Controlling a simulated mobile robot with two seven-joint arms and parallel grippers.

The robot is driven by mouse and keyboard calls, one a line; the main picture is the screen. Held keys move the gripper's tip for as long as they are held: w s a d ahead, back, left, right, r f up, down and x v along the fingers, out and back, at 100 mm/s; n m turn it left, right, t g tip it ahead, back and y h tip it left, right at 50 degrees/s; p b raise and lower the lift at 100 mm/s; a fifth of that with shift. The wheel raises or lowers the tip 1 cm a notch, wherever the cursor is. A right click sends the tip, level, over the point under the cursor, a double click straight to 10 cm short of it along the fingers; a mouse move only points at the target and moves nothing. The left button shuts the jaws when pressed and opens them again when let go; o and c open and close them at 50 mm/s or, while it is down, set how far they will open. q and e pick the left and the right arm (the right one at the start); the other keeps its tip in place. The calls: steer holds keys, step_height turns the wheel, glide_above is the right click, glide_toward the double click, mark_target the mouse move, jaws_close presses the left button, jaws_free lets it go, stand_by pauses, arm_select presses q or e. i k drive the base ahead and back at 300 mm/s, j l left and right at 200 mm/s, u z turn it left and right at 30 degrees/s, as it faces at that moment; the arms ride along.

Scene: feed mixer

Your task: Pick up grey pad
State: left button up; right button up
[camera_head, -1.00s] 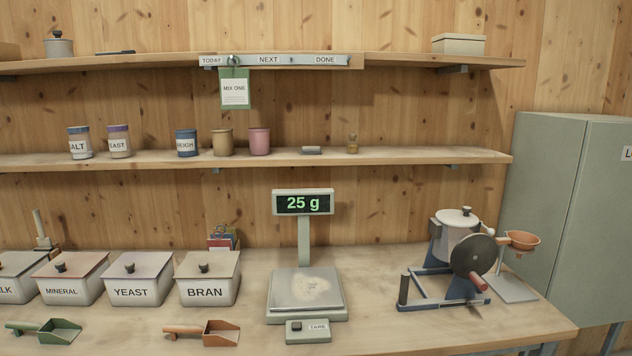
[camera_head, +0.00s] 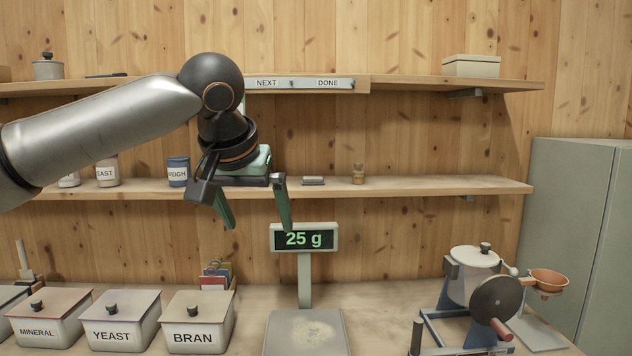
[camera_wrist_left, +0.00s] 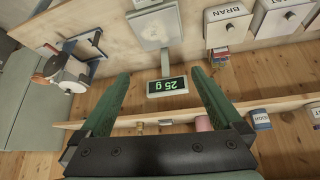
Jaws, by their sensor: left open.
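The grey pad (camera_head: 313,181) is a small flat grey block lying on the lower wall shelf (camera_head: 430,187), just left of a small brass weight (camera_head: 358,174). It also shows small on the shelf in the left wrist view (camera_wrist_left: 165,122), between the open fingers. My left gripper (camera_head: 258,226) is open and empty, with green fingers pointing down. In the head view it shows to the left of the pad, with the fingertips lower than it. In the left wrist view the gripper (camera_wrist_left: 160,73) has nothing between its fingertips. My right gripper is not in view.
A scale display (camera_head: 304,238) reading 25 g stands below the shelf. A pink cup (camera_wrist_left: 203,123) stands on the shelf near the pad. Lidded bins, including BRAN (camera_head: 198,325), line the bench at left; a hand-cranked mill (camera_head: 475,290) stands right. The shelf right of the weight is clear.

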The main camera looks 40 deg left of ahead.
mark_target(307, 180)
steer(key=i+j, duration=0.9)
steer(key=i, duration=0.15)
